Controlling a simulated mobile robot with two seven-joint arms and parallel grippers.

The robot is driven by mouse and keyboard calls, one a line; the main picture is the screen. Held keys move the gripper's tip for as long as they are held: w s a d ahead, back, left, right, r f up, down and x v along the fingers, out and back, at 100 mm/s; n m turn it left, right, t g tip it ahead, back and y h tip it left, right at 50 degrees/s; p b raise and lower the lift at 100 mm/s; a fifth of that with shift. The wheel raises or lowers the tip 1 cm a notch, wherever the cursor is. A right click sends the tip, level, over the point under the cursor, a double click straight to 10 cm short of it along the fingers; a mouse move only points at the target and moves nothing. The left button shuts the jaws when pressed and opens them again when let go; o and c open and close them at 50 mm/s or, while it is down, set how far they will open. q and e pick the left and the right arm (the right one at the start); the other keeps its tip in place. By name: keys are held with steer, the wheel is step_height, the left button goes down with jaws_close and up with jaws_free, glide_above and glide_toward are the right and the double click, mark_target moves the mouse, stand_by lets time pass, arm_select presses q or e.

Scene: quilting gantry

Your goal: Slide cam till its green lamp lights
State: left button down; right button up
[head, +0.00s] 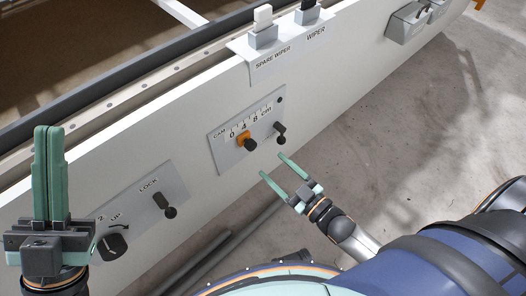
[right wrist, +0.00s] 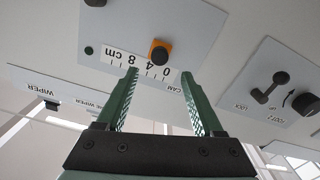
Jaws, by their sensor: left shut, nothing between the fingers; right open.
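The cam is an orange slider with a black knob (head: 249,145) on a grey plate (head: 226,163), below a scale marked 0, 4, 8 cm. It stands roughly near the 4; the exact reading is unclear. In the right wrist view the cam (right wrist: 160,47) is ahead of the fingers. The cam's small round lamp (right wrist: 88,50) is dark green and looks unlit; it also shows in the head view (head: 280,100). My right gripper (head: 272,166) is open and empty, below the cam and apart from it. My left gripper (head: 48,130) is shut and empty, at the far left.
A black lever (head: 280,134) sits on the cam plate, right of the knob. A LOCK lever (head: 166,205) and a dark rotary knob (head: 113,244) are on a plate to the left.

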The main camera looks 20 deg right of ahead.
steer(key=shift+v, duration=1.2)
